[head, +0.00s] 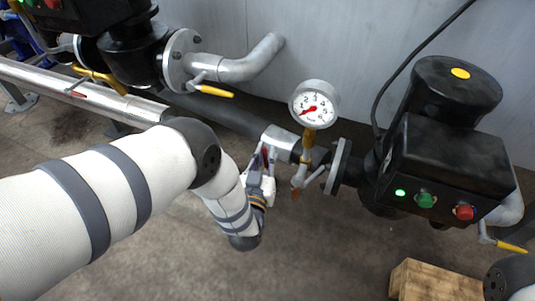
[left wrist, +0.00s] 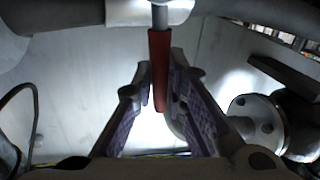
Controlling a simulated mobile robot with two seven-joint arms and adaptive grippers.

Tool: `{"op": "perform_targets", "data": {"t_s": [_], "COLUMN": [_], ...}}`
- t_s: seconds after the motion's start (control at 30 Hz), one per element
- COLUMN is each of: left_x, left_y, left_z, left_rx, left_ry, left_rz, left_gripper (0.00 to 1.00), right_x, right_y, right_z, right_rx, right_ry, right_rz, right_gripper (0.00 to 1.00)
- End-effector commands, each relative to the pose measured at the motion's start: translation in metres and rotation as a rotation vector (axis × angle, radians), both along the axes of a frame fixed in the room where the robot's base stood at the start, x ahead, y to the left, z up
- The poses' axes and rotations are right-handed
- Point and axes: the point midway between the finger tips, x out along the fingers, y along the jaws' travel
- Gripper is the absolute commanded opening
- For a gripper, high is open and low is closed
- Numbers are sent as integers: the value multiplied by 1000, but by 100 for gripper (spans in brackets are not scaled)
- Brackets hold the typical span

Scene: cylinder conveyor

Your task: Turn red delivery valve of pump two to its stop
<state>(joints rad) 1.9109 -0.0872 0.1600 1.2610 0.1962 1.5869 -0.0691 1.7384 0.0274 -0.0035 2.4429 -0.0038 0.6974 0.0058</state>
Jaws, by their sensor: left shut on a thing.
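The red valve handle (left wrist: 159,70) hangs from a grey metal stem in the left wrist view, between the purple-padded fingers of my left gripper (left wrist: 162,90). The gripper is shut on it. In the head view the left gripper (head: 264,172) is at the pipe fitting left of the pressure gauge, and only a dark red sliver of the handle (head: 265,154) shows between the fingers. The pump (head: 450,150) on the right has a lit green lamp, a green button and a red button. My right gripper is out of view.
Another pump (head: 130,50) and yellow-handled valves (head: 214,91) are at upper left. Floor below the pipe is clear.

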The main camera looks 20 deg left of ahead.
Motion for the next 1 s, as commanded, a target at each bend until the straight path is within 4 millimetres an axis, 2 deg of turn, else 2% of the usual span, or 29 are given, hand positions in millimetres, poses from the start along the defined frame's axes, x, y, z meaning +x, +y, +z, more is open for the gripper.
{"op": "perform_targets", "data": {"t_s": [0.5, 1.0], "left_x": [0, 0], "left_y": [32, 54], "left_z": [-12, -39], "left_rx": [-464, -939], "left_ry": [20, 38], "left_rz": [2, 3], "left_gripper": [0, 0], "right_x": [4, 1], "right_y": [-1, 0], "right_z": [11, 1], "right_rx": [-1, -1], "right_ry": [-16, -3], "right_rz": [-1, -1], "right_gripper": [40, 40]}}
